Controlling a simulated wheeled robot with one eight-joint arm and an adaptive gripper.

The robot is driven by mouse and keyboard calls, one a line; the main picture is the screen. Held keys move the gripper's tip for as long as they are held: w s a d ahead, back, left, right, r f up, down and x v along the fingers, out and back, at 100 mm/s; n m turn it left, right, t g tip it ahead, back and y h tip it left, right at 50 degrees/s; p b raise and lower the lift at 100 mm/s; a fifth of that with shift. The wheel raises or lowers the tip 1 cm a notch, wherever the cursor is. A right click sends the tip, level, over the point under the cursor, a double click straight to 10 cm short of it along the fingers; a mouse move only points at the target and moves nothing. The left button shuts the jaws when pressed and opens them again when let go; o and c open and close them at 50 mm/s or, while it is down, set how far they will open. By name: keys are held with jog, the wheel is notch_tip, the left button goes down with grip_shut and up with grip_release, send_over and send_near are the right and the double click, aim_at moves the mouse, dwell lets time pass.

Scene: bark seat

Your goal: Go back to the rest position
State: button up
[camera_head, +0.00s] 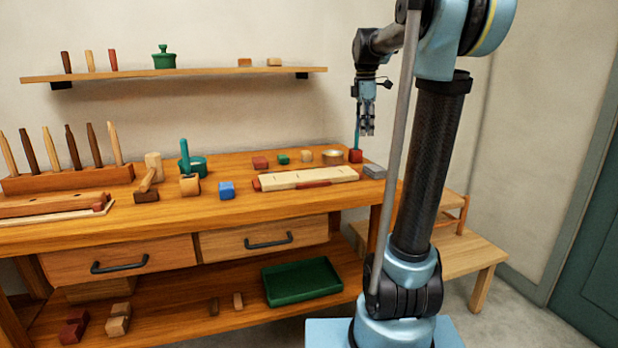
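My gripper (367,132) hangs from my raised arm in the head view, fingers pointing down. It is above the right end of the wooden workbench (225,212), near a red block (356,156) with a thin teal stick rising from it. The stick's top is close to my fingers in the picture; I cannot tell whether they touch. The fingers are too small to tell whether they are open or shut. No object shows clearly between them.
The bench holds a tool rack (70,179), a blue block (227,190), a pale board (306,178) and a grey block (374,171). A shelf (180,74) hangs on the wall. A low wooden bench (460,262) stands at right. Floor at far right is clear.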

jog(key=s+f+m+t, duration=0.2)
jog(key=s+f+m, duration=1.6)
jog(key=s+f, duration=1)
jog(key=s, duration=0.3)
jog(key=shift+d+f+y, duration=0.2)
jog(key=shift+f+y, duration=0.1)
jog(key=shift+f, duration=0.05)
jog(key=shift+s, duration=0.1)
